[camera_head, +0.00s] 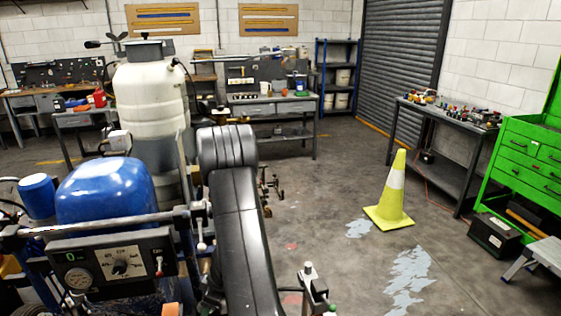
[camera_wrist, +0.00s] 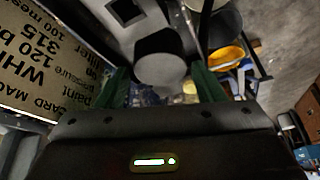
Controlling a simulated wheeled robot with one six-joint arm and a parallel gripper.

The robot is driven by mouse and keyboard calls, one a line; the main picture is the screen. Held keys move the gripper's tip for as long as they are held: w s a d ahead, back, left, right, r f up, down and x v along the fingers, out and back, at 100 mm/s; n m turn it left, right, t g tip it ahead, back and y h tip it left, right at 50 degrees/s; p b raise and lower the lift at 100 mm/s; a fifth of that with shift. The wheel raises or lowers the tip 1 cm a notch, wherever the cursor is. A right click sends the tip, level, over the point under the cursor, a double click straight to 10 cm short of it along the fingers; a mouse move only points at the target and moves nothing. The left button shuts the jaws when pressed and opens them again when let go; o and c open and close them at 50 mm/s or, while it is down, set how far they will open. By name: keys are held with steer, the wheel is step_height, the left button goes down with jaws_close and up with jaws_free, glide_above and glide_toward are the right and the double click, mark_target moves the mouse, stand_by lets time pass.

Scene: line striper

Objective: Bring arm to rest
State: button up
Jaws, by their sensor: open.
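My gripper (camera_wrist: 162,86) shows in the wrist view with its two green fingers spread apart. A round grey cap-like part (camera_wrist: 160,62) shows between and beyond the fingers; I cannot tell whether they touch it. My black arm stands in the middle of the head view and hides the gripper there. The line striper is at the left of that view, with a blue cover (camera_head: 105,190), a white tank (camera_head: 150,103) and a control panel (camera_head: 112,264) with a gauge and a knob. A printed card (camera_wrist: 45,55) with upside-down text fills the left of the wrist view.
A yellow cone (camera_head: 392,195) stands on the floor to the right, near pale paint patches (camera_head: 408,280). A grey bench (camera_head: 440,115) with small parts, a green tool cabinet (camera_head: 525,160) and a step stool (camera_head: 545,255) line the right. The middle floor is mostly clear.

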steer(key=b+x, duration=0.1)
steer(key=x, duration=0.2)
steer(key=shift+f, duration=0.15)
